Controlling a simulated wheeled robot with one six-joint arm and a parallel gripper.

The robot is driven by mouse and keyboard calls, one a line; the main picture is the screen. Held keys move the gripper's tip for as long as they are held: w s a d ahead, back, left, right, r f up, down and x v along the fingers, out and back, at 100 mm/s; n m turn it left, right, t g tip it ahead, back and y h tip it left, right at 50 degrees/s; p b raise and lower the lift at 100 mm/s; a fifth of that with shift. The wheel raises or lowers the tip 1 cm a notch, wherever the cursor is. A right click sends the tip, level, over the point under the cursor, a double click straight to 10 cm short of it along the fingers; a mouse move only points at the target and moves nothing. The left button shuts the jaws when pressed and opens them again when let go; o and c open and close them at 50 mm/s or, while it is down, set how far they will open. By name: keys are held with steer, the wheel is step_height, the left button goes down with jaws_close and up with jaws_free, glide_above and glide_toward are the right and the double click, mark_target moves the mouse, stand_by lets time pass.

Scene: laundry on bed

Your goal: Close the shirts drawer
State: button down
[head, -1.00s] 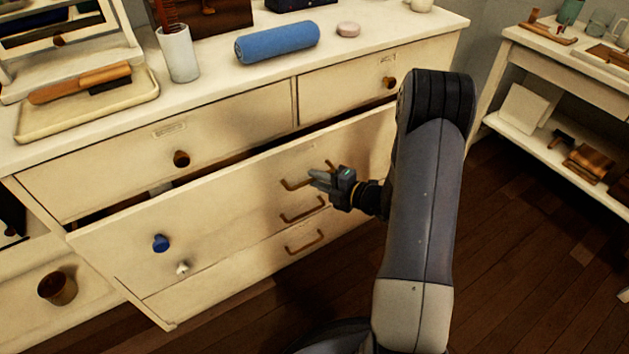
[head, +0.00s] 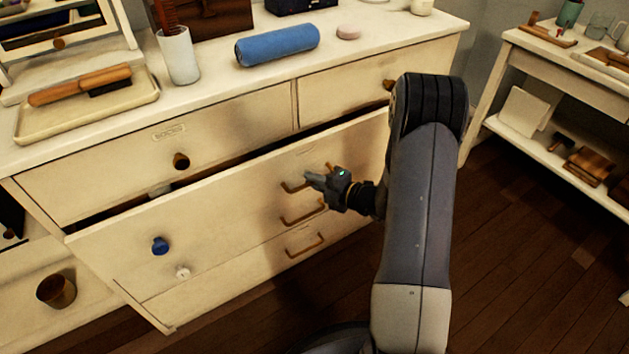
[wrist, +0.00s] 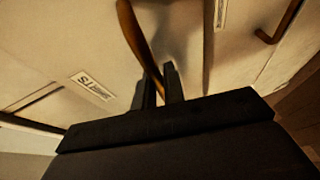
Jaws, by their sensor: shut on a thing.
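The shirts drawer (head: 220,205) is the wide upper drawer below the top row of the cream dresser. It stands partly open, with a dark gap along its top edge in the head view. In the wrist view its front fills much of the picture, with a label (wrist: 92,86) on which only the end, "TS", is readable. My gripper (head: 312,180) is at the drawer's brown bar handle (head: 292,186). In the wrist view the handle (wrist: 137,38) runs between my two fingers (wrist: 160,88), which are shut on it. The fingers hide part of the handle.
The dresser top (head: 215,100) holds a blue roll (head: 278,45), a cup (head: 178,55) and a tray with a brush. Lower drawers have handles (head: 304,245). A side table (head: 560,75) stands at right. Dark wooden floor (head: 520,240) is clear in front.

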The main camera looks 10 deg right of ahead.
mark_target(306, 170)
steer(key=shift+w, duration=0.1)
steer(key=shift+w+a+p, duration=0.25)
steer(key=shift+w+a, duration=0.05)
steer(key=shift+w, duration=0.65)
steer(key=shift+w+a+p, duration=0.25)
steer(key=shift+w+a, duration=0.05)
steer(key=shift+w, duration=0.65)
steer(key=c, duration=1.8)
jaws_free()
steer(key=shift+w+r, duration=0.1)
steer(key=shift+o, duration=0.2)
steer(key=p+v, duration=0.2)
steer(key=v, duration=0.9)
steer(key=shift+a+f, duration=0.1)
steer(key=shift+f, duration=0.1)
